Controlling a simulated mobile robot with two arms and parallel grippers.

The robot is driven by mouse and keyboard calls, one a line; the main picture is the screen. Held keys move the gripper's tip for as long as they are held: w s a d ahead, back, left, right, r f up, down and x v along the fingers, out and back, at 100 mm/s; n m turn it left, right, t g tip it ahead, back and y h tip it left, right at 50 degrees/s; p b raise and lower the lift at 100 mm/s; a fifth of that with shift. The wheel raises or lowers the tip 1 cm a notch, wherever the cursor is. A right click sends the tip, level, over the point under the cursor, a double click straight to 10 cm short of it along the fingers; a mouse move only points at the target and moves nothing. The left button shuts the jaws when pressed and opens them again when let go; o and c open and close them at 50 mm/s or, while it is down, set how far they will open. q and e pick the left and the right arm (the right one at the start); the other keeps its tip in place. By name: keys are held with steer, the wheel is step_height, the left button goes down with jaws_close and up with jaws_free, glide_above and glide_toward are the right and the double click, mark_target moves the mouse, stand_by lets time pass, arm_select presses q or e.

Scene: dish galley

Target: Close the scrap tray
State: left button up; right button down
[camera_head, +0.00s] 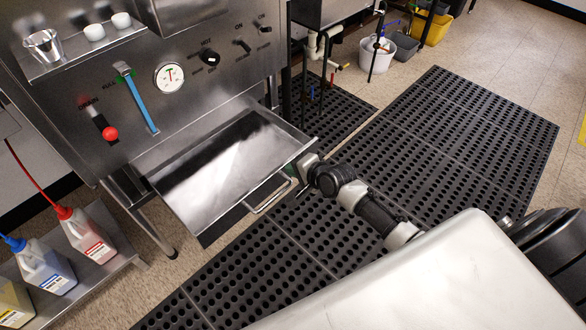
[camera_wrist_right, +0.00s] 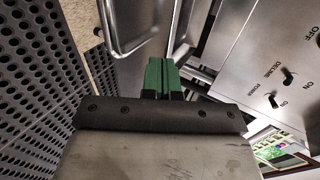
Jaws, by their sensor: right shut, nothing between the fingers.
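The scrap tray (camera_head: 205,240) is a steel drawer standing pulled out from the front of the dish machine, and its inside looks bare. Its bar handle (camera_head: 268,196) is on the front face. My right gripper (camera_head: 293,170) is at the tray's front right corner, beside the handle. Its green fingers (camera_wrist_right: 163,76) are shut together with nothing between them. In the right wrist view the handle (camera_wrist_right: 118,48) is left of the fingertips; I cannot tell whether they touch the tray. My left gripper is not in view.
The machine's panel (camera_head: 185,110) has a gauge, knobs and a red-ended lever. A low shelf (camera_head: 105,272) with chemical bottles stands left of the tray. Black perforated mats (camera_head: 440,130) cover the floor. Buckets (camera_head: 376,55) stand at the back.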

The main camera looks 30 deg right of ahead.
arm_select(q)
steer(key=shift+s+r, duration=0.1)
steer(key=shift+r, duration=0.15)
arm_select(e)
steer(key=shift+w, duration=0.15)
steer(key=shift+w+a, duration=0.1)
